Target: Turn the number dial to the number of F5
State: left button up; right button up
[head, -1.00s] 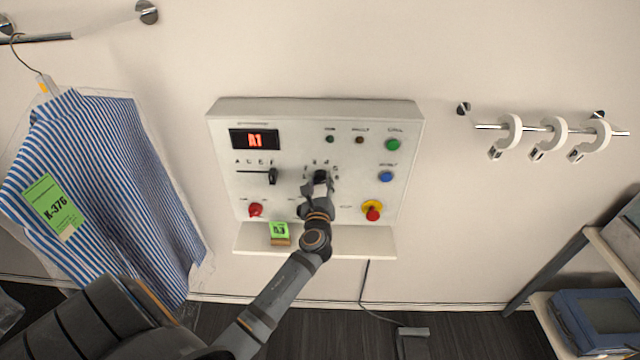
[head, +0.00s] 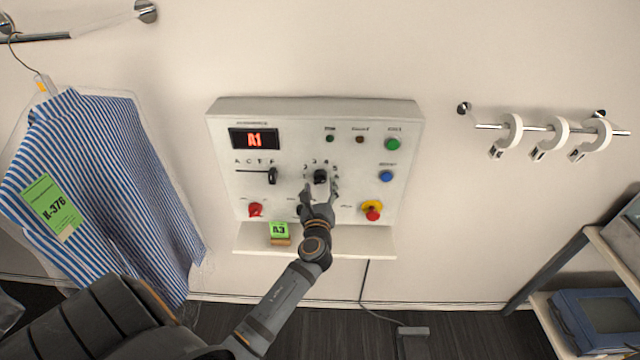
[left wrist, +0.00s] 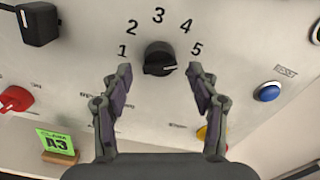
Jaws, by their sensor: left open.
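The number dial (head: 320,176) is a black knob on the white control panel (head: 225,205), with numbers 1 to 5 around its top. In the left wrist view the dial (left wrist: 159,57) has a pale mark at its lower right, on the side of the 5. The red display (head: 254,139) reads A1. The black letter slider (head: 272,176) sits at the right end of its slot, by the F. My left gripper (head: 319,190) is open just below the dial. In the left wrist view its fingers (left wrist: 155,88) stand apart, either side of and below the dial, holding nothing. My right gripper is out of view.
A green A3 card (head: 279,230) stands on the panel's ledge (head: 350,243). A red knob (head: 255,210), blue button (head: 386,176), green button (head: 393,144) and red-yellow emergency button (head: 372,210) surround the dial. A striped shirt (head: 105,180) hangs at left.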

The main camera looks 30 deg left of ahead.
pick_arm(q)
jog(key=v, duration=0.9)
jog(key=shift+s+d, duration=0.25)
jog(key=shift+s, duration=0.1)
jog(key=s+d+f+n+g+h+b, duration=0.2)
jog(key=s+f+n+b, duration=0.1)
jog(key=f, duration=1.2)
jog(key=s+d+f+n+g+h+b, duration=0.2)
jog(key=s+f+n+g, duration=0.15)
jog(key=f, duration=1.15)
jog(key=s+d+f+n+g+h+b, duration=0.1)
jog(key=s+f+n+g+h+b, duration=0.2)
jog(key=f, duration=1.2)
jog(key=s+a+f+n+g+b, duration=0.1)
jog(key=s+f+n+g+b, duration=0.1)
jog(key=s+f+n, duration=0.6)
jog(key=s+a+f+n+g+h+b, duration=0.1)
jog(key=s+f+n+g+b, duration=0.2)
jog(key=s+f+n, duration=0.5)
jog(key=s+f, duration=0.6)
jog(key=s, duration=0.7)
jog(key=shift+a+f+g, duration=0.2)
jog(key=shift+a+g, duration=0.05)
jog(key=shift+g, duration=0.1)
